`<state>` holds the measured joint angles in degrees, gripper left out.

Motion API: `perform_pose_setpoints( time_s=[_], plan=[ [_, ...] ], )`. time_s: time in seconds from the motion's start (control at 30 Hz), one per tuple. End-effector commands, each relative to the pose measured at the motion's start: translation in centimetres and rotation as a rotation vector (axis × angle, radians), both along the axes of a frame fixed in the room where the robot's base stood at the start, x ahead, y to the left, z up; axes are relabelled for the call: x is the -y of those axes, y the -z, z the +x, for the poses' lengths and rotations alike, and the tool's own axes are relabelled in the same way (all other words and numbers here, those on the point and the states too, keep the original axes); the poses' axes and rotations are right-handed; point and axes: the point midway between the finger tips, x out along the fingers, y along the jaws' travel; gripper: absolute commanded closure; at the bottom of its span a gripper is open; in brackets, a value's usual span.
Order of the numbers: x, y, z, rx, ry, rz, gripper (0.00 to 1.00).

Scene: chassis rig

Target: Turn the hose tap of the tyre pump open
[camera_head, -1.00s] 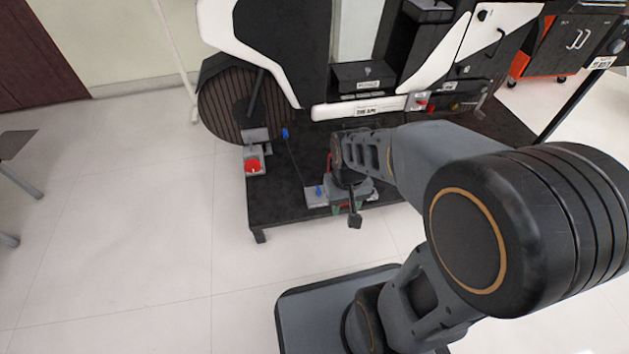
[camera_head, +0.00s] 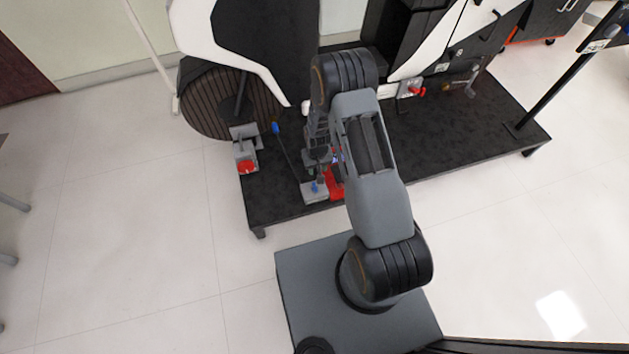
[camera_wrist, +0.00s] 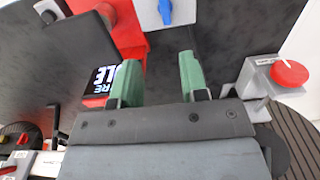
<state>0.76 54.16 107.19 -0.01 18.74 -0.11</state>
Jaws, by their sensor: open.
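The tyre pump (camera_head: 337,186) shows as a red body at the front edge of the black platform, partly behind my arm. In the wrist view its red part (camera_wrist: 130,38) is at the top, left of centre. A blue tap lever (camera_head: 314,188) sits on a light grey block beside it; I take this as the hose tap. The blue tap also shows at the top of the wrist view (camera_wrist: 166,10), cut by the frame edge. My gripper (camera_wrist: 160,76) is open, its two green fingers apart and empty. The tap lies beyond the fingertips, not between them.
A red knob (camera_head: 246,167) on a grey box stands to the left; it also shows at right in the wrist view (camera_wrist: 289,73). A black lever with a blue end (camera_head: 275,128) rises near the tap.

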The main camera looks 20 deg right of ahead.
Motion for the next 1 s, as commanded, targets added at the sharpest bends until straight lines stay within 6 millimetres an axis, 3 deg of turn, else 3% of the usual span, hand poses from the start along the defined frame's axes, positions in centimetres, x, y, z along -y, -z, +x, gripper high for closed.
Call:
perform_pose_setpoints(
  time_s=[0.4,0.6,1.0],
  plan=[
    [-0.7,7.9,0.0,0.0,-0.014,0.0,0.6],
    [-0.6,10.9,0.0,0.001,-0.012,0.0,0.6],
    [-0.5,13.1,0.0,0.001,-0.011,0.0,0.6]
  ],
)
